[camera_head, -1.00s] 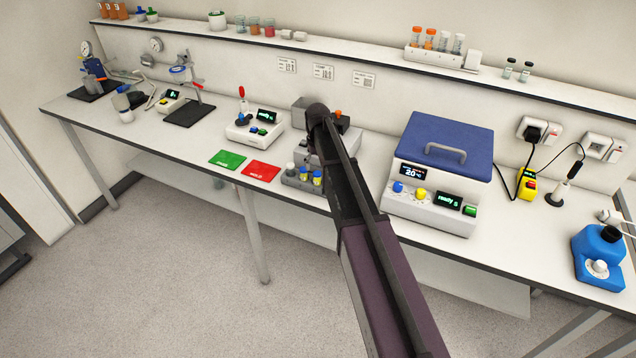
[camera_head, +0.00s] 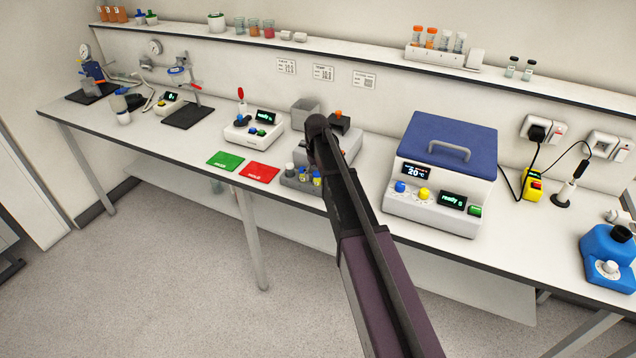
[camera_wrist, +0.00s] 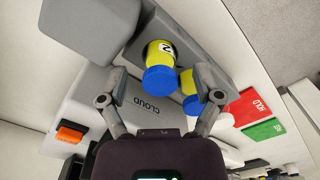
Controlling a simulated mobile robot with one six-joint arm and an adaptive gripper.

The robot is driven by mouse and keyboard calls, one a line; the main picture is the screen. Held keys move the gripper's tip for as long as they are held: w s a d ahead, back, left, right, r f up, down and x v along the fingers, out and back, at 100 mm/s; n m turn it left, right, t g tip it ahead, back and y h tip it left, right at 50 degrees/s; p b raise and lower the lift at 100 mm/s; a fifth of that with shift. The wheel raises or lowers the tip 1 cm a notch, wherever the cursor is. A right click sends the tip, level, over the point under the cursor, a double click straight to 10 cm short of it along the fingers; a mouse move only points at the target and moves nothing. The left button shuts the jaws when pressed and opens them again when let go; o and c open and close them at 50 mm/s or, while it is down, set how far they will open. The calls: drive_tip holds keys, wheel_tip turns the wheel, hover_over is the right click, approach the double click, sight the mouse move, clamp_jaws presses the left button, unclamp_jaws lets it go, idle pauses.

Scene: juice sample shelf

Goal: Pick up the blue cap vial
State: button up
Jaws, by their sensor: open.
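Two yellow vials with blue caps stand close together in the wrist view, a nearer one (camera_wrist: 160,66) with a numbered label and another (camera_wrist: 190,92) to its lower right. In the head view, blue-capped vials (camera_head: 303,175) stand in a grey rack (camera_head: 294,183) near the bench's front edge, beside a vial with a pale cap. My gripper (camera_wrist: 162,78) is open, its fingers to either side of the nearer blue cap in the picture. I cannot tell whether they touch it. In the head view my arm hides the gripper.
A grey instrument marked CLOUD (camera_wrist: 150,105) with an orange button (camera_wrist: 71,132) lies close to my fingers. A red mat (camera_head: 260,173) and a green mat (camera_head: 226,160) lie left of the rack. A blue-lidded machine (camera_head: 445,165) stands to the right.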

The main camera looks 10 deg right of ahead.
sight(317, 173)
clamp_jaws()
idle(0.3)
drive_tip(key=shift+r, duration=0.2)
wheel_tip(317, 173, up, 10)
drive_tip(key=p, duration=1)
drive_tip(key=shift+f, duration=0.2)
idle(0.6)
drive_tip(key=shift+r+p, duration=0.4)
